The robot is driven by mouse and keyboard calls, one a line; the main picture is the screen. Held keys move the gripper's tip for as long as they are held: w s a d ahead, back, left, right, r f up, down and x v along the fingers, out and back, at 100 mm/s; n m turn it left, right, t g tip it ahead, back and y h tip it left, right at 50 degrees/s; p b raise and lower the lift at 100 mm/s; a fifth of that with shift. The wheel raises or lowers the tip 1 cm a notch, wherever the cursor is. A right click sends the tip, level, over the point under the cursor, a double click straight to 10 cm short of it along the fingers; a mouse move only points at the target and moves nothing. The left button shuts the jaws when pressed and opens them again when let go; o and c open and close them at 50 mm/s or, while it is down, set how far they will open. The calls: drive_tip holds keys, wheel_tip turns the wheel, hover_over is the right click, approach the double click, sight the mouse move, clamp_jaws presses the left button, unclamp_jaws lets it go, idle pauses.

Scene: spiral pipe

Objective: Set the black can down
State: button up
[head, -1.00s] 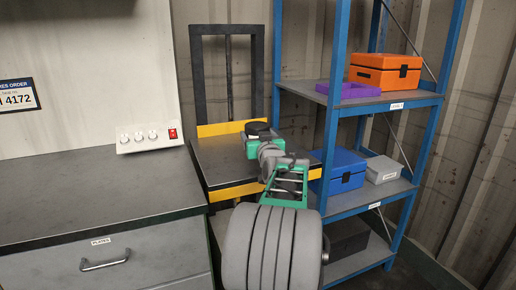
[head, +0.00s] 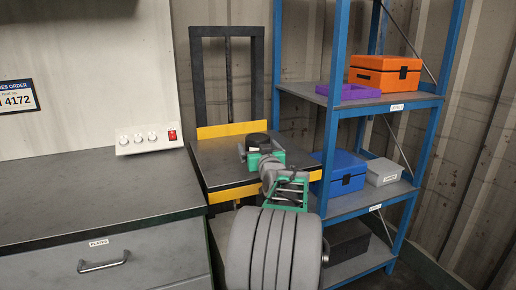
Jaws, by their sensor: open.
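The black can (head: 258,140) stands on the lift platform (head: 223,172), a dark plate with yellow edges. Its dark round top shows just beyond my gripper. My gripper (head: 260,151) is open at the can, with its fingers low around or beside it; I cannot tell if they touch. The green wrist and my arm hide the can's lower near side.
A grey counter (head: 90,190) with a drawer and a white control box (head: 150,138) lies to the left. A blue shelf unit (head: 330,130) stands close on the right, holding an orange case (head: 386,75), a purple tray (head: 350,91), a blue case (head: 340,171) and a grey box (head: 383,172).

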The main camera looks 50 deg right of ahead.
drive_tip(key=shift+r+p, duration=0.3)
drive_tip(key=shift+p, duration=0.05)
drive_tip(key=v, duration=1.2)
drive_tip(key=shift+f, duration=0.2)
idle(0.5)
